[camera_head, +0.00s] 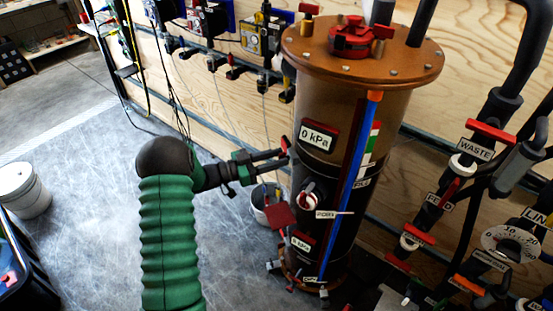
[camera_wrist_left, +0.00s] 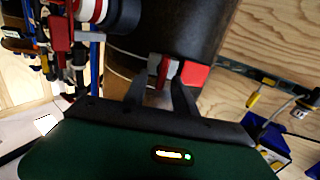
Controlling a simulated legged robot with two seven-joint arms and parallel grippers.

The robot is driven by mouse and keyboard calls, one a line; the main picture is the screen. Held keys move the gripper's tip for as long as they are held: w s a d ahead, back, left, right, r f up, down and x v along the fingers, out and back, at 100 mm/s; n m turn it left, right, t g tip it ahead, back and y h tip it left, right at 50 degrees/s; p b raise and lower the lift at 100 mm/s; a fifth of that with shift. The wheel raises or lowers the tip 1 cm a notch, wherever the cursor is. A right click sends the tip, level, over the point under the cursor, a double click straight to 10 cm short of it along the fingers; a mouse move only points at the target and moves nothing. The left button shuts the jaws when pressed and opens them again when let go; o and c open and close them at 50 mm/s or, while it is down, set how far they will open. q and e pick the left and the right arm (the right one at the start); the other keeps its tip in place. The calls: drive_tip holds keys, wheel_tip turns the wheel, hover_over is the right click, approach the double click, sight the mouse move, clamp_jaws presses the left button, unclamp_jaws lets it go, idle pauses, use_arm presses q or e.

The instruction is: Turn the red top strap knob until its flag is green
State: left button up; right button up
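A tall brown filter cylinder (camera_head: 335,103) stands in the middle of the head view. A small red knob (camera_head: 285,145) sits on its left side, by the fingertips of my left gripper (camera_head: 280,158). In the left wrist view the grey and red knob (camera_wrist_left: 163,71) is between the two fingertips of the left gripper (camera_wrist_left: 160,88). A red flag (camera_wrist_left: 195,74) stands just right of it. The fingers are apart, with gaps beside the knob; whether either touches it I cannot tell. My right gripper is not in view.
A red square plate (camera_head: 280,215) and a round red-and-white port (camera_head: 311,194) are lower on the cylinder. Black pipes with red-handled valves, one labelled WASTE (camera_head: 474,148), crowd the right. A white bucket (camera_head: 22,188) stands on the open grey floor at left.

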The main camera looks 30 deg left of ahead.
use_arm(q)
drive_tip(key=shift+w+d, duration=0.15)
drive_tip(key=shift+d, duration=0.05)
drive_tip(key=shift+a+f, duration=0.1)
drive_tip(key=shift+a, duration=0.25)
drive_tip(key=c, duration=0.4)
drive_tip(key=shift+c, duration=1.3)
clamp_jaws()
drive_tip(key=shift+d, duration=0.15)
drive_tip(key=shift+m, duration=0.3)
drive_tip(key=shift+s+d+m+b, duration=0.1)
drive_tip(key=shift+m+b, duration=0.5)
drive_tip(key=shift+m, duration=0.65)
drive_tip(key=shift+s+d+m+b, duration=0.1)
drive_tip(key=shift+m+b, duration=0.45)
drive_tip(key=shift+m, duration=0.7)
